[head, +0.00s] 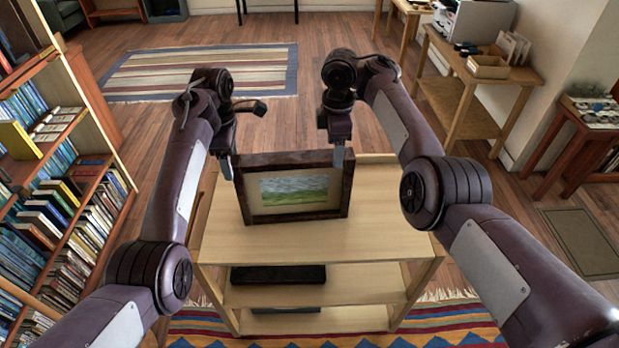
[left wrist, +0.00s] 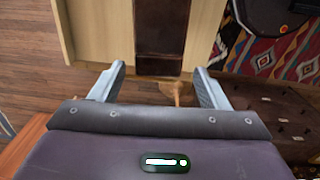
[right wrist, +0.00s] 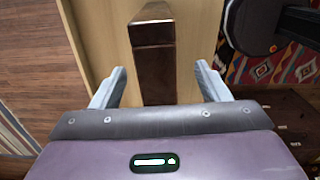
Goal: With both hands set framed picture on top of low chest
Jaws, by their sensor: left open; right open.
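The framed picture (head: 294,189), a green landscape in a dark brown frame, stands upright on a low light-wood unit (head: 370,215) with open shelves. My left gripper (head: 228,166) is open at the frame's left side. In the left wrist view, the frame's dark edge (left wrist: 160,38) lies between and just beyond the fingertips. My right gripper (head: 339,156) is open at the frame's upper right corner. In the right wrist view, the frame edge (right wrist: 153,65) runs between the fingers, with gaps beside it.
A dark flat object (head: 278,274) lies on the unit's lower shelf. A full bookcase (head: 100,140) stands on the left. A side table (head: 490,75) with boxes is at the upper right. A patterned rug (head: 440,322) lies in front; floor behind the unit is clear.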

